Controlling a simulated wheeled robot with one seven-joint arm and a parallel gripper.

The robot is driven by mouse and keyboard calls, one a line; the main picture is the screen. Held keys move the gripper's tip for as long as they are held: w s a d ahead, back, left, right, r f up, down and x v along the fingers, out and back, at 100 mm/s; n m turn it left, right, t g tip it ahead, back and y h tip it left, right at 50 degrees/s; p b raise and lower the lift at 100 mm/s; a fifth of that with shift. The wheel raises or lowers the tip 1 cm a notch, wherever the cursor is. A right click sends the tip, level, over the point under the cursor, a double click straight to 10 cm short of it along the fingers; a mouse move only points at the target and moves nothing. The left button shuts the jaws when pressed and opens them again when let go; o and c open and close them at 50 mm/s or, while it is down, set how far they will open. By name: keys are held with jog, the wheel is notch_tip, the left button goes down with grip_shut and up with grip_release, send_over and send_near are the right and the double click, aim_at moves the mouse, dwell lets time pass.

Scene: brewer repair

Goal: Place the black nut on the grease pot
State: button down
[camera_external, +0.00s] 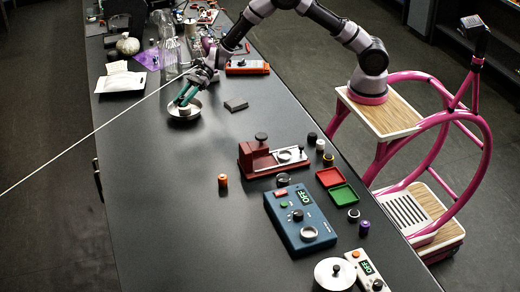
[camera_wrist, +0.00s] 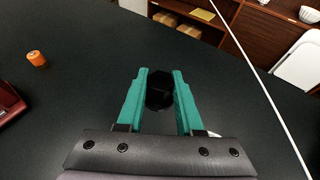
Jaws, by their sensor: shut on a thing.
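In the wrist view the fingers (camera_wrist: 159,92) are closed on the black nut (camera_wrist: 159,90), a dark faceted piece between the tips. I cannot tell for sure which thing is the grease pot; the silver dish is one candidate, and a round silver lidded pot (camera_external: 335,272) stands at the near end.
An orange spool (camera_external: 223,181) stands mid-table and shows in the wrist view (camera_wrist: 37,58). A red device (camera_external: 260,160), a blue control box (camera_external: 298,220) and red and green trays (camera_external: 343,194) stand to the right. A dark flat block (camera_external: 236,105) lies near my gripper. The left-middle table is clear.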

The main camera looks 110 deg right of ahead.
jog(key=r+m+t+h, duration=0.1)
jog(key=m+h, duration=0.1)
send_over(185, 109)
jog(key=f, duration=0.1)
jog(key=d+f, duration=0.1)
jog(key=f, duration=0.1)
jog(key=d+f, duration=0.1)
jog(key=f, duration=0.1)
jog(key=shift+f, duration=0.25)
jog(key=shift+a+f, duration=0.1)
jog(key=shift+f, duration=1.9)
jog(key=c, duration=0.6)
grip_release()
jog(key=shift+f, duration=0.15)
jog(key=shift+o, duration=0.2)
